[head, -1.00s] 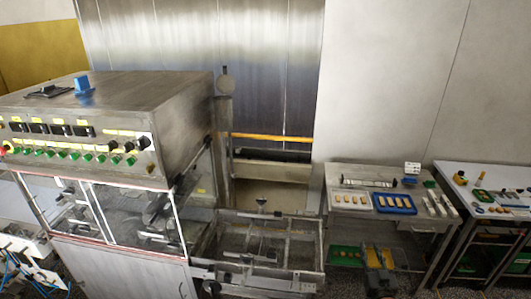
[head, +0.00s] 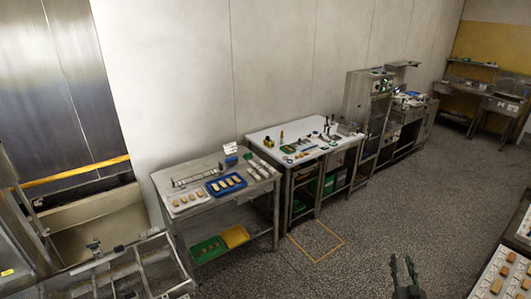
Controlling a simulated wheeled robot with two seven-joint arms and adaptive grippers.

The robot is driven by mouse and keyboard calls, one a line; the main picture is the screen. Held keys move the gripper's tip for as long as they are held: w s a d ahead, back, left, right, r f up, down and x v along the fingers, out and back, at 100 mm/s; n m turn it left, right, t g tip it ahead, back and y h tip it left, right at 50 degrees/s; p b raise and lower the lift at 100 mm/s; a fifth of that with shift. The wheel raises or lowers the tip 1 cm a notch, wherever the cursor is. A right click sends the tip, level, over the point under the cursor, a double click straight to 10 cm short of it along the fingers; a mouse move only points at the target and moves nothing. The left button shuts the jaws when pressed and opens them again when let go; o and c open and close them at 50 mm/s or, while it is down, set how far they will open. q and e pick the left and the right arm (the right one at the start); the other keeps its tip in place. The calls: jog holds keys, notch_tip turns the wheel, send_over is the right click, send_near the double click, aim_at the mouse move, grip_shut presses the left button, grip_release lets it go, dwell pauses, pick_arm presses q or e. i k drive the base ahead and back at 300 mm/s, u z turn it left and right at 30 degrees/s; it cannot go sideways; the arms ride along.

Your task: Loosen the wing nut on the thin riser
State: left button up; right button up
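A steel mesh conveyor frame (head: 125,275) is cut off at the lower left in the head view. A small grey upright piece (head: 93,246) stands on its far end; it is too small to tell whether it is the wing nut or the thin riser. I cannot make out the wing nut anywhere. My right gripper (head: 402,262) points up at the lower right over the speckled floor, its two fingers apart with nothing between them. It is far from the conveyor frame. My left gripper is out of view.
A steel table (head: 215,170) holds a blue tray (head: 242,183) of bars. Beside it stands a white-topped bench (head: 262,142) with small tools. A tray of bars (head: 482,290) is at the lower right. The speckled floor (head: 345,265) between is clear.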

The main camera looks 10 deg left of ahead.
aim_at(38, 204)
jog(key=z, duration=0.05)
jog(key=i, duration=3)
jog(key=u, duration=1.9)
jog(key=i, duration=1.6)
jog(key=u, duration=2.8)
jog(key=i, duration=0.5)
jog(key=z, duration=0.05)
